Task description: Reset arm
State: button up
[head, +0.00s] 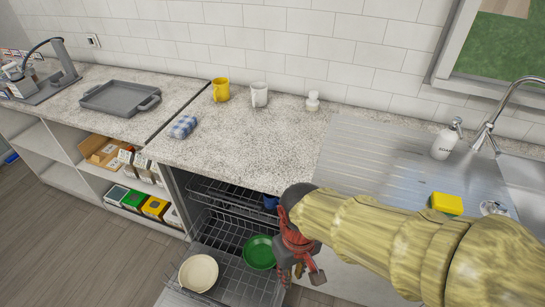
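My arm (400,235) reaches in from the lower right in the head view and ends over the front edge of the counter, beside the open dishwasher. My gripper (304,274), red and dark grey, points down at the right side of the dishwasher racks. Its fingers are small and partly overlapped by its own body, so I cannot tell how far apart they are. No object clearly shows between them.
The dishwasher's lower rack (222,280) is pulled out with a cream bowl (198,272) and a green plate (259,252). The counter (245,140) holds a yellow mug (221,90), white mug (259,94) and checked cloth (183,127). A yellow sponge (446,203) lies near the sink.

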jog(key=d+r+m+t+p, duration=0.1)
jog(key=d+r+m+t, duration=0.4)
jog(key=d+r, duration=0.9)
jog(key=shift+s+d+r+t, duration=0.15)
jog(key=shift+r+t, duration=0.35)
jog(key=shift+r, duration=0.35)
